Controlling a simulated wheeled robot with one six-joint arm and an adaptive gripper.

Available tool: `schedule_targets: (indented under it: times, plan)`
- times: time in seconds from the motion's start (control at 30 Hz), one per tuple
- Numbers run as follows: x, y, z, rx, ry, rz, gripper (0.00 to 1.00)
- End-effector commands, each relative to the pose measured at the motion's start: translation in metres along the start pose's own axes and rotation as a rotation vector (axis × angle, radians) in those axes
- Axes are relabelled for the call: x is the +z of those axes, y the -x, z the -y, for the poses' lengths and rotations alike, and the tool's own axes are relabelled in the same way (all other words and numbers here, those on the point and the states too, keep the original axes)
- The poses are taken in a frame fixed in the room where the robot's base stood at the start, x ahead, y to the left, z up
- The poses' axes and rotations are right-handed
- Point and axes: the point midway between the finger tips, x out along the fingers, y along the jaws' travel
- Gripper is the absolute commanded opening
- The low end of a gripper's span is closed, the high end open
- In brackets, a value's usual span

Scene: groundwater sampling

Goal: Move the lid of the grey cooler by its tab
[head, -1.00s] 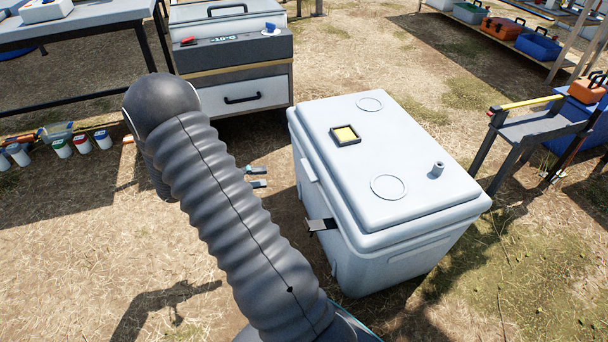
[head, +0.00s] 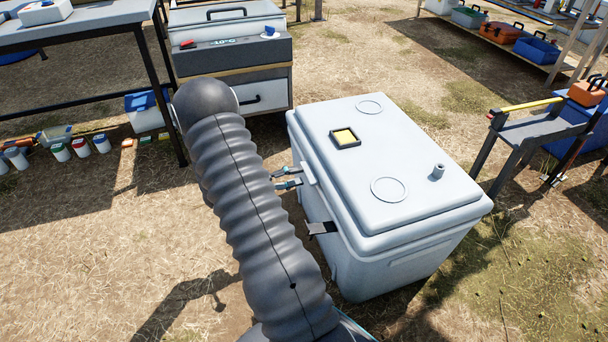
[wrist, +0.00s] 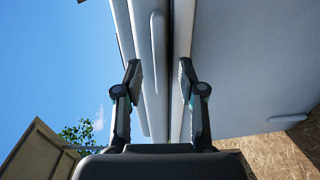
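The grey cooler (head: 390,250) stands on the ground with its pale lid (head: 420,190) lying shut on it. A small pale tab (head: 309,173) sticks out from the lid's left edge. My gripper (head: 286,178) is at that left side, right beside the tab. In the wrist view, my gripper (wrist: 160,78) is open, its two fingers apart. The tab (wrist: 158,50) shows as a pale raised strip beyond and between the fingertips, along the lid edge. I cannot tell whether a finger touches it. My arm hides part of the gripper in the head view.
A yellow-topped square (head: 345,138) and a small knob (head: 438,171) sit on the lid. A second cooler (head: 230,60) stands behind. A grey stand (head: 535,128) is at right.

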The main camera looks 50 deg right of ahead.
Motion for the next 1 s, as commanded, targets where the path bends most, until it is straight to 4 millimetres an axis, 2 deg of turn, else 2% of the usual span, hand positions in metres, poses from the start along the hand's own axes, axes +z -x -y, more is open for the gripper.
schedule_targets:
  times: [0.03, 0.2, 0.6, 0.77, 1.0]
  plan:
    - [0.000, -0.008, 0.000, 0.000, 0.000, 0.002, 0.40]
    - [0.000, -0.024, 0.000, 0.000, 0.000, 0.001, 0.40]
    - [0.000, -0.030, 0.000, 0.000, 0.000, 0.000, 0.40]
    - [0.000, -0.030, 0.000, 0.000, 0.000, 0.000, 0.00]
    - [0.000, -0.030, 0.000, 0.000, 0.000, 0.000, 0.00]
